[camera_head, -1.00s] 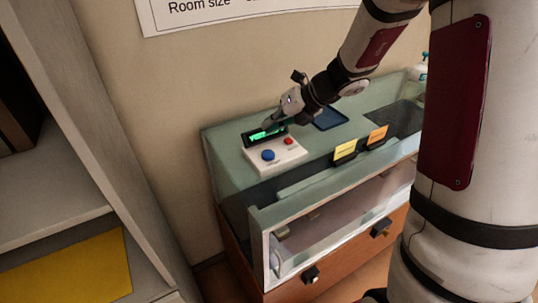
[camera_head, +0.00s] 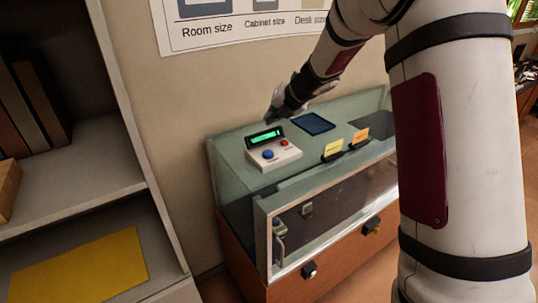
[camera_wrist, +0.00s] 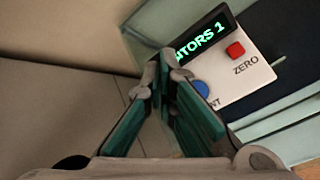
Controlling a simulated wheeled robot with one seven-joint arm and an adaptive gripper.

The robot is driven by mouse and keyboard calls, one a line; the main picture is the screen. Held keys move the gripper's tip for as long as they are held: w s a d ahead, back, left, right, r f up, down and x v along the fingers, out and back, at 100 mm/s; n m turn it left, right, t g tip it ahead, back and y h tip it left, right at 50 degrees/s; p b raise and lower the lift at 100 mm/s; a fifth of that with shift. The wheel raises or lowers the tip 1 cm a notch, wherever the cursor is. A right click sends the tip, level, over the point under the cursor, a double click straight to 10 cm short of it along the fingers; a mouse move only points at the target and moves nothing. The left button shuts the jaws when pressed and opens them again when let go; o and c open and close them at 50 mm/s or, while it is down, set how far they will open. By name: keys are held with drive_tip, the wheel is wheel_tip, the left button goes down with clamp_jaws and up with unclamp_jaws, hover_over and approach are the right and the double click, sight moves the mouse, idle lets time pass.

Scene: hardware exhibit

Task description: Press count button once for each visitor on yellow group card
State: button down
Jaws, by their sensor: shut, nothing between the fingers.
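The white counter box (camera_head: 290,157) sits on the glass display case, with a blue button (camera_head: 268,154), a red button (camera_head: 284,143) and a lit green display (camera_head: 264,138). In the wrist view the display (camera_wrist: 202,38) reads "...ITORS 1". The red button (camera_wrist: 235,50) is labelled ZERO; the blue button (camera_wrist: 201,90) is partly hidden behind my fingers, its label ending in "NT". A yellow card (camera_head: 333,149) stands at the case's front edge, its print too small to read. My gripper (camera_head: 273,115) is shut and empty, behind and above the display, apart from the buttons.
An orange card (camera_head: 361,136) stands right of the yellow one. A dark blue flat panel (camera_head: 313,123) lies behind them. A wall poster (camera_head: 240,25) hangs behind. A shelf unit (camera_head: 85,185) with a yellow sheet (camera_head: 80,267) stands at left.

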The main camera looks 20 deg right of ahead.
drive_tip(key=b, duration=0.4)
hover_over(270, 152)
drive_tip(key=shift+w+d+f, duration=0.1)
drive_tip(key=shift+w+f, duration=0.05)
drive_tip(key=shift+f, duration=1.15)
drive_tip(key=shift+w+f, duration=0.15)
drive_tip(key=shift+f, duration=1.1)
drive_tip(key=f+b, duration=0.3)
drive_tip(key=shift+s+f+b, duration=0.2)
drive_tip(key=shift+f+b, duration=0.15)
drive_tip(key=shift+b, duration=0.05)
drive_tip(key=shift+f, duration=0.15)
drive_tip(key=shift+f+b, duration=0.3)
drive_tip(key=shift+f+b, duration=0.4)
drive_tip(key=shift+f, duration=0.05)
drive_tip(key=shift+r, duration=0.2)
drive_tip(key=shift+s+r+p, duration=0.1)
drive_tip(key=shift+r+p, duration=0.6)
drive_tip(key=shift+p, duration=0.4)
